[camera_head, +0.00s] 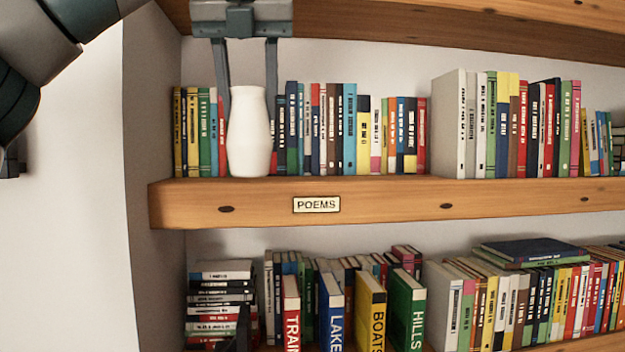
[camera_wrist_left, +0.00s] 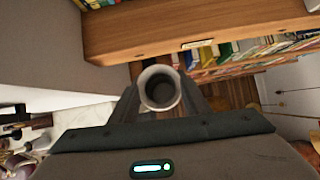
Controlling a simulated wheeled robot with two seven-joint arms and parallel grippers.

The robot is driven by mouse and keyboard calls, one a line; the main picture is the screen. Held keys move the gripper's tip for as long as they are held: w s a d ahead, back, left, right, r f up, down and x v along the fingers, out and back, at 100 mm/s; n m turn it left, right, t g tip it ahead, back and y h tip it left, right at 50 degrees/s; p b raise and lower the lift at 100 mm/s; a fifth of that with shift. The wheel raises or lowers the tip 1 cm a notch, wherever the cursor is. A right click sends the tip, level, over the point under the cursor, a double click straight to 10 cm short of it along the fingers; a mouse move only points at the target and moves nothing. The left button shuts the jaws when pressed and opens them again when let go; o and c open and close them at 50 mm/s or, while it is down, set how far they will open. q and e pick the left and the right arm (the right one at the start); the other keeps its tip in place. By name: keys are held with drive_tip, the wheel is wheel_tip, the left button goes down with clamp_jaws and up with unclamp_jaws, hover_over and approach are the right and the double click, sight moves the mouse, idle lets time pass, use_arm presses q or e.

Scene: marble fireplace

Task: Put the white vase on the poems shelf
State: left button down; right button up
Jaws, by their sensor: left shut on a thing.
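The white vase (camera_head: 249,135) is upright between the two fingers of my left gripper (camera_head: 249,108), which come down from above and are shut on it. In the head view its base lines up with the top of the shelf (camera_head: 400,198) labelled POEMS (camera_head: 316,204), near its left end. In the left wrist view I look down on the round mouth of the vase (camera_wrist_left: 160,88) between the fingers (camera_wrist_left: 160,103). There the shelf's front edge (camera_wrist_left: 150,38) lies beyond it, so the vase seems to be in front of the shelf. My right gripper is not in view.
A row of upright books (camera_head: 335,130) fills the poems shelf behind the vase and to its right. A large white-grey book (camera_head: 448,122) stands further right. A wooden board (camera_head: 440,24) is above. More books (camera_head: 372,305) stand below. A grey wall (camera_head: 152,100) closes the left side.

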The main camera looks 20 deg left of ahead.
use_arm(q)
drive_tip(key=shift+s+a+r+n, duration=0.3)
drive_tip(key=shift+s+a+r, duration=0.05)
drive_tip(key=shift+r, duration=0.3)
drive_tip(key=shift+w+a+r+p, duration=0.1)
drive_tip(key=shift+w+a+p, duration=0.05)
drive_tip(key=shift+w+p, duration=0.25)
drive_tip(key=w+a+p, duration=0.8)
drive_tip(key=w, duration=0.6)
drive_tip(key=shift+a, duration=0.35)
